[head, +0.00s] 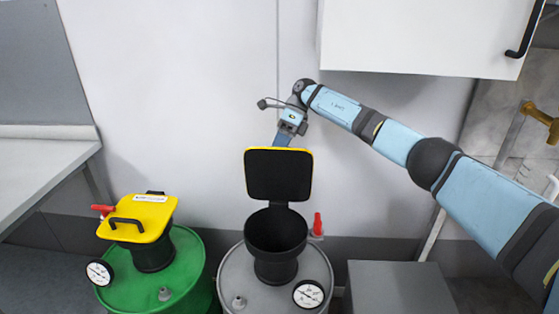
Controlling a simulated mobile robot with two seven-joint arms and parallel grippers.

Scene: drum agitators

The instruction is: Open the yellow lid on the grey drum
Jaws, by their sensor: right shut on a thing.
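The grey drum (255,293) stands at the bottom centre, with a black funnel (276,236) on its top. The yellow-edged lid (279,174) stands up, hinged open behind the funnel, with its black inner face toward me. My right gripper (284,138) is at the lid's top edge, coming from above and behind. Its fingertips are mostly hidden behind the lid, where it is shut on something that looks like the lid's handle. My left gripper is not in view.
A green drum (196,268) with a closed yellow lid (140,216) and black handle stands at the left. A red lever (317,225) and a gauge (308,294) sit on the grey drum. A grey box (400,288) is at the right. A white cabinet (425,40) hangs above my right arm.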

